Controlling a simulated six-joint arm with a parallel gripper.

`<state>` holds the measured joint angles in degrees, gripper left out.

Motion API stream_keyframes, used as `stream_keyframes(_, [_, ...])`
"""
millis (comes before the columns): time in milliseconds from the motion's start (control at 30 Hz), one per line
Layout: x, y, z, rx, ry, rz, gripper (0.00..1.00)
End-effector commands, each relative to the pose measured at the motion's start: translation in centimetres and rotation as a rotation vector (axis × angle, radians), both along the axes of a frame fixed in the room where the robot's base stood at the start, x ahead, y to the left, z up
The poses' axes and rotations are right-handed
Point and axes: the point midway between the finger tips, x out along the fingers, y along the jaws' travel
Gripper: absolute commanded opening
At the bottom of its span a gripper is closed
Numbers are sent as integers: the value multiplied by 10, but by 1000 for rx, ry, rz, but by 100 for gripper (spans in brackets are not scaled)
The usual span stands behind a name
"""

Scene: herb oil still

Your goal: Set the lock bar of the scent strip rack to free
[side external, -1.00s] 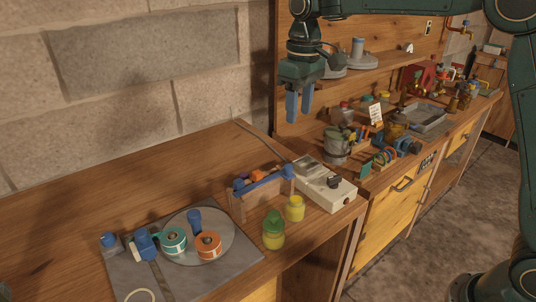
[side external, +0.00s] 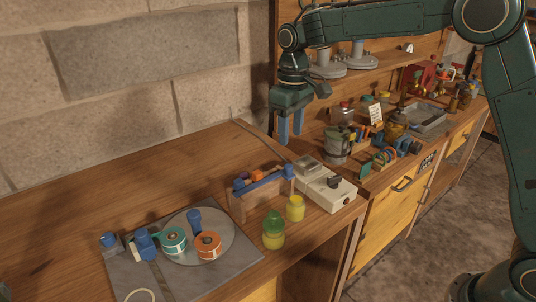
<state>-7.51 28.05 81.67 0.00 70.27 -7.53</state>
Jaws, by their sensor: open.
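The scent strip rack (side external: 240,205) looks to be the small wooden box on the bench, to the left of the pale device. A blue bar (side external: 264,181) lies along its top, with orange and blue pieces behind it. I cannot tell the bar's lock setting from here. My gripper (side external: 290,138) has blue fingers pointing down, apart and empty. It hangs in the air above and behind the rack's right end, touching nothing.
The pale device (side external: 325,187) stands right beside the rack. A yellow jar (side external: 295,208) and a green-lidded jar (side external: 273,230) stand in front. A grey plate (side external: 222,274) with tape rolls (side external: 208,245) lies front left. The bench's back left is clear.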

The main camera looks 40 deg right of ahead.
Motion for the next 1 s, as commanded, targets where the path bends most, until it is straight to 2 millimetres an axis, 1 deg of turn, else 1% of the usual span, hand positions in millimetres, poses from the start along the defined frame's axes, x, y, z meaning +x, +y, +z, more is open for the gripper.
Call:
stream_keyframes(33, [-1,0,-9,0,4,0,43])
stream_keyframes(300, [-1,0,-51,-1,3,0,43])
stream_keyframes(500, [0,0,-76,-1,2,0,43])
stream_keyframes(700, [0,0,-88,0,1,0,43])
stream_keyframes(1000, [0,0,-91,0,0,0,43])
